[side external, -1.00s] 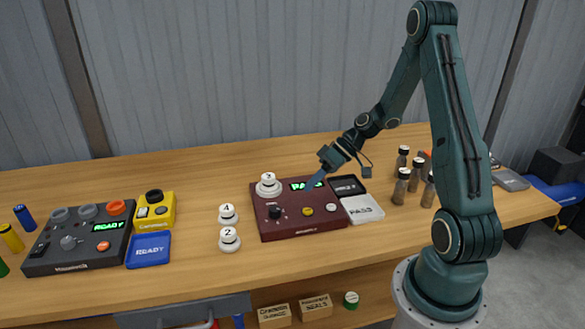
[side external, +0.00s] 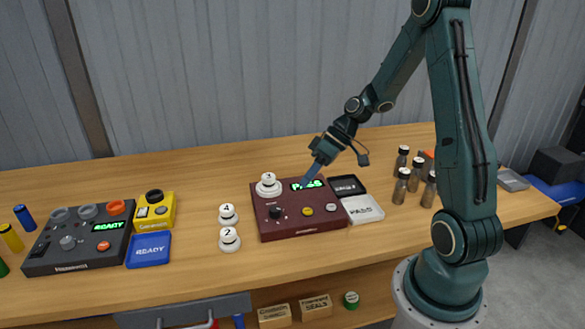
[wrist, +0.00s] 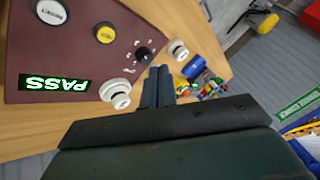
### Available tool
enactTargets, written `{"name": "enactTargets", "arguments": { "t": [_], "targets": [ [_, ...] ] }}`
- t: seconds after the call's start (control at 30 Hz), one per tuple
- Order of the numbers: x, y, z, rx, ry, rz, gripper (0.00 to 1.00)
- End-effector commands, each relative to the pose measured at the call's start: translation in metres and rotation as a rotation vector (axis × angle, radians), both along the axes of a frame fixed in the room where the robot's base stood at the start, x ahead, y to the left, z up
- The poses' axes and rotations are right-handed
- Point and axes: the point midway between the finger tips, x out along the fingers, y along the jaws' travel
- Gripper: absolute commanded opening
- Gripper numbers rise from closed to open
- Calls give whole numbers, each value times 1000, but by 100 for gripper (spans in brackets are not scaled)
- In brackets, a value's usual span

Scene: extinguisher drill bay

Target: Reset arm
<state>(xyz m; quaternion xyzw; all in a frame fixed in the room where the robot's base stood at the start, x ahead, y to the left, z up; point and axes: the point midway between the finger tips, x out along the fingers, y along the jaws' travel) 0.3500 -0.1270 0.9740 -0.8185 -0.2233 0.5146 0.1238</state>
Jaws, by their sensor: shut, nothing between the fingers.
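My gripper (side external: 307,182) is shut and empty, above the back part of the maroon test box (side external: 310,228). In the side view its tip overlaps the lit green PASS display (side external: 296,185); I cannot tell the exact gap. In the wrist view my closed fingers (wrist: 158,74) point past the black knob (wrist: 143,55). That view also shows the PASS display (wrist: 54,84), a yellow button (wrist: 105,33) and a white button (wrist: 51,11). A white disc piece marked 3 (side external: 268,186) sits at the box's back left corner. White pieces marked 4 (side external: 228,215) and 2 (side external: 229,240) stand on the table to the left.
A white PASS tray (side external: 363,209) and a black tray (side external: 348,186) lie right of the box. Several dark bottles (side external: 400,187) stand farther right. A dark READY console (side external: 80,243), yellow device (side external: 154,212) and blue tray (side external: 149,250) are left. The back of the table is clear.

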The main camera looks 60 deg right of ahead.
Motion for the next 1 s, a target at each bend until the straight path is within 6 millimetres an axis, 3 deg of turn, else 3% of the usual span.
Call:
{"name": "enactTargets", "arguments": {
  "t": [0.47,1.0],
  "targets": [
    [-26,60,70,-227,80,22,0],
    [-86,109,134,-412,59,-72,0]
  ]
}}
